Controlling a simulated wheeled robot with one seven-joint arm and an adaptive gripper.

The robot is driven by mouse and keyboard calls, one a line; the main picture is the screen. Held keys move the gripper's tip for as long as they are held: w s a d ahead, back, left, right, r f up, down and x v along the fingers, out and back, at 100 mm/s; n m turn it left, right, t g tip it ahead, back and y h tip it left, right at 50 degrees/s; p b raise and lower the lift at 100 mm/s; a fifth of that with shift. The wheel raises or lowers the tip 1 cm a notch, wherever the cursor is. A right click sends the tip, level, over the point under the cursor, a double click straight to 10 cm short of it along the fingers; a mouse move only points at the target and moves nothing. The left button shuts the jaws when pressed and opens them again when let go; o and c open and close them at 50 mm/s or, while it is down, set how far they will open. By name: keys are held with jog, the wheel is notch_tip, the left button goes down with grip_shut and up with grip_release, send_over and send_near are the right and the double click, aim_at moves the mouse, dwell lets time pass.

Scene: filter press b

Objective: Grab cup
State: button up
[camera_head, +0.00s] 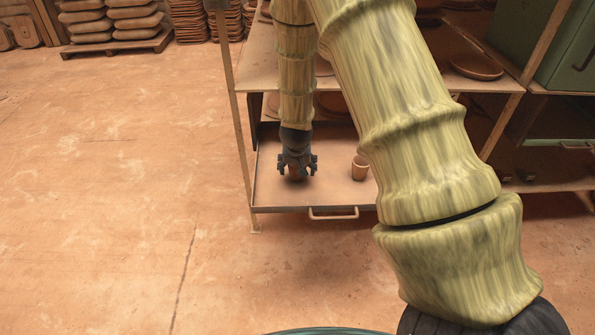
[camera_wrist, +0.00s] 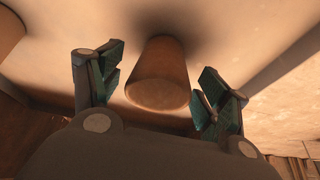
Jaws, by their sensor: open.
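A brown clay cup (camera_wrist: 157,78) stands between my open fingers in the wrist view, with a gap on both sides. In the head view my gripper (camera_head: 297,163) points down over the shelf's lower tray and hides most of this cup (camera_head: 296,176). A second brown cup (camera_head: 360,168) stands upright on the tray to the right of my gripper, close to my arm's edge in the picture. My gripper (camera_wrist: 158,82) is open and holds nothing.
The pull-out tray (camera_head: 270,190) has a raised front edge and a handle (camera_head: 333,214). A shelf post (camera_head: 239,130) rises at its left, and an upper shelf (camera_head: 258,72) lies above and behind. A dish (camera_head: 477,67) sits on the upper shelf. The floor at left is clear.

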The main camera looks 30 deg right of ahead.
jog(key=shift+x, duration=1)
jog(key=shift+r, duration=0.1)
jog(key=shift+c, duration=0.2)
jog(key=c, duration=1.1)
